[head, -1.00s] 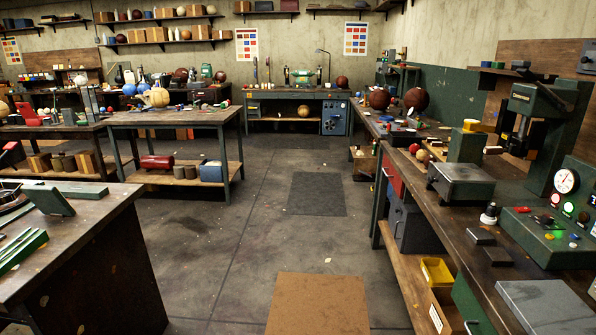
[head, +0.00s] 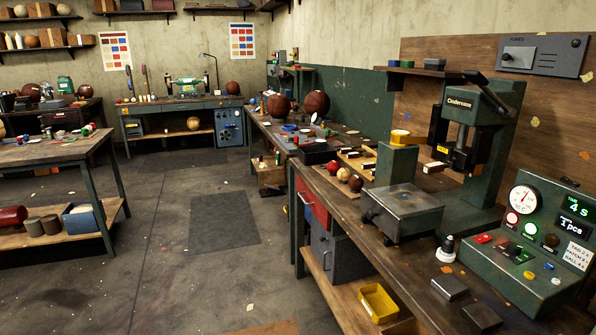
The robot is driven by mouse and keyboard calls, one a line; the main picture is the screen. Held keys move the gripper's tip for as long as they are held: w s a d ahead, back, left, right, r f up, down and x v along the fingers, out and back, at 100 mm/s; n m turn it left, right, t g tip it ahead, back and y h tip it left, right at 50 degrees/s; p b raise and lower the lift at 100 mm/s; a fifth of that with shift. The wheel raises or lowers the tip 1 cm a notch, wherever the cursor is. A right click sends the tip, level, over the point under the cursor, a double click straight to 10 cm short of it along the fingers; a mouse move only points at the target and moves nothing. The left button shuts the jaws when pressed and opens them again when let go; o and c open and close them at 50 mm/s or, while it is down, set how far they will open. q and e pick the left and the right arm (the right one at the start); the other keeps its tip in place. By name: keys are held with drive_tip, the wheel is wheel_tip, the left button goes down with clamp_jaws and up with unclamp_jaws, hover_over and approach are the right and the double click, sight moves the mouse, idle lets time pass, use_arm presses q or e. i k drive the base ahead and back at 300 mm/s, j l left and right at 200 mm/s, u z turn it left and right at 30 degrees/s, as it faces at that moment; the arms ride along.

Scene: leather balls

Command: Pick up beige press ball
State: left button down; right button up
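A small group of balls sits on the right-hand workbench (head: 330,200), left of the green press (head: 478,135). Neither of my grippers is in view.
A metal plate stand (head: 403,207) stands between the balls and the press. A green control box (head: 535,240) with a gauge is at the right. A yellow bin (head: 378,302) is on the lower shelf. The floor left of the bench is clear around a dark mat (head: 224,222).

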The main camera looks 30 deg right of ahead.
sight(344, 174)
drive_tip(key=i+l, duration=0.1)
drive_tip(key=i, duration=2.6)
drive_tip(key=i+z, duration=0.4)
drive_tip(key=i+j+z, duration=0.15)
drive_tip(key=z, duration=0.25)
drive_tip(key=i, duration=0.1)
